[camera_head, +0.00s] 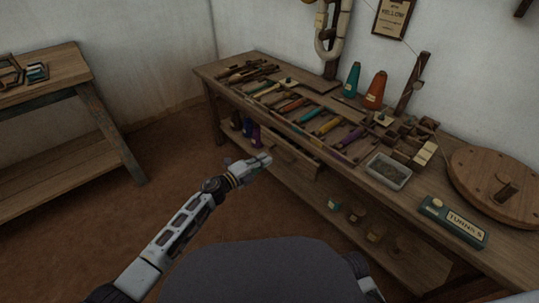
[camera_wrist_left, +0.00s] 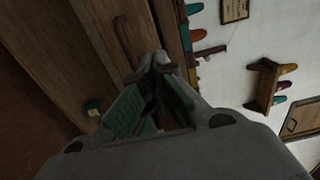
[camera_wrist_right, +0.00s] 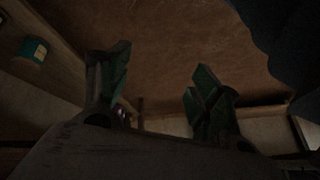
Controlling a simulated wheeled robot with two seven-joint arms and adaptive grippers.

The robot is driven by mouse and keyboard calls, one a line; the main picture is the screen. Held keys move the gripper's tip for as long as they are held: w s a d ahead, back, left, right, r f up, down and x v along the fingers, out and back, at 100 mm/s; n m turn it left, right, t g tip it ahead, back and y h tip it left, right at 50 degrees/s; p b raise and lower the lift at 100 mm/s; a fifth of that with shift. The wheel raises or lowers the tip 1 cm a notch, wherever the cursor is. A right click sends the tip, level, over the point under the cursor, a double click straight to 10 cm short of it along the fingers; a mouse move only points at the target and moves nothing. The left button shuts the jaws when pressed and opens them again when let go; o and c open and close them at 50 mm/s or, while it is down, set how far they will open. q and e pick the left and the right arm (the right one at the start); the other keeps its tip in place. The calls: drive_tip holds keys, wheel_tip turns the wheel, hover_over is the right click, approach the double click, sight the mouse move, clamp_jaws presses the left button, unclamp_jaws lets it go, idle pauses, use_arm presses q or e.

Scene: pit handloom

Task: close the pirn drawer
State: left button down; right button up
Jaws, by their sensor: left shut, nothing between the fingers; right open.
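The pirn drawer (camera_head: 292,157) is a wooden drawer under the front edge of the workbench. In the head view it stands pulled out a little from the bench. My left gripper (camera_head: 264,159) is shut and empty, with its tips close to the drawer's front; I cannot tell whether they touch. In the left wrist view the shut left fingertips (camera_wrist_left: 153,62) are beside a wooden front with a dark handle (camera_wrist_left: 124,36). My right gripper (camera_wrist_right: 160,88) is open and empty in the right wrist view, away from the drawer. The drawer's inside is mostly hidden.
The workbench (camera_head: 222,73) carries several coloured pirns, cones (camera_head: 375,90), a grey tray (camera_head: 388,171), a teal box (camera_head: 453,222) and a round wooden disc (camera_head: 500,180). A lower shelf (camera_head: 400,262) holds small jars. Another wooden table (camera_head: 60,65) stands left. Open floor lies between.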

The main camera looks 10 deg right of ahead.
use_arm(q)
drive_tip(key=shift+p+v, duration=0.5)
drive_tip(key=shift+v, duration=1.6)
use_arm(e)
drive_tip(key=shift+s+d+r+g, duration=0.15)
drive_tip(key=shift+d+r, duration=0.05)
drive_tip(key=shift+r, duration=0.4)
drive_tip(key=shift+s+d+r+g, duration=0.1)
drive_tip(key=shift+d+r+g, duration=0.05)
drive_tip(key=shift+r, duration=0.45)
